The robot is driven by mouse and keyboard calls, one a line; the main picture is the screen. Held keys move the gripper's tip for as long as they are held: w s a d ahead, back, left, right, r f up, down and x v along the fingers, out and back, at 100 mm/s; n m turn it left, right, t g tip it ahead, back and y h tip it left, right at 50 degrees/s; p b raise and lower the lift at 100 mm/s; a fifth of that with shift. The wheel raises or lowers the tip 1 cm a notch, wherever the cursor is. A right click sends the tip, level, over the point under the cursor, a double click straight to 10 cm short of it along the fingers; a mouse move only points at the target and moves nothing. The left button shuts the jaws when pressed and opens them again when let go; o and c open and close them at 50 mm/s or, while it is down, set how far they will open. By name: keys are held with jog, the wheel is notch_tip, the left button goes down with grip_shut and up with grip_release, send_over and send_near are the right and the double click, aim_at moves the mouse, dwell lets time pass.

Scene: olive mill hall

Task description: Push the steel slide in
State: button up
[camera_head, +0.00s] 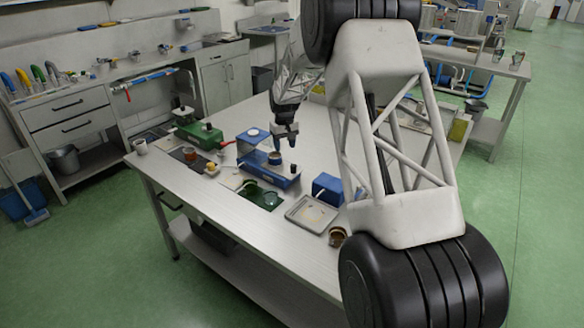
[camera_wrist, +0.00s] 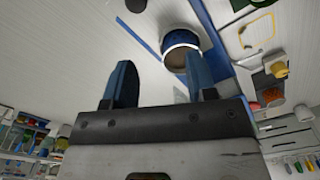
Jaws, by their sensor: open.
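My gripper (camera_head: 285,142) points down above the work table, over the blue device (camera_head: 282,181). Its two blue fingers are apart with nothing between them in the wrist view (camera_wrist: 160,82). A small round cup (camera_head: 274,158) with a blue side sits on the device, just left of and below the fingertips. In the wrist view the cup (camera_wrist: 180,42) shows beyond the right finger. A small dark knob (camera_head: 293,169) stands at the device's right end; a dark knob also shows in the wrist view (camera_wrist: 136,5). I cannot clearly make out the steel slide in either view.
A green device (camera_head: 199,135) stands to the left on the table (camera_head: 225,203). A dark green mat (camera_head: 262,198), a grey tray (camera_head: 311,213) and a blue box (camera_head: 328,188) lie nearer the front. A brown jar (camera_head: 337,237) stands at the front edge.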

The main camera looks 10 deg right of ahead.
aim_at(293, 165)
jog(key=s+d, duration=0.3)
jog(key=shift+s+f, duration=0.1)
jog(key=shift+f, duration=0.3)
jog(key=shift+f, duration=0.15)
jog(key=shift+f, duration=3.8)
grip_shut()
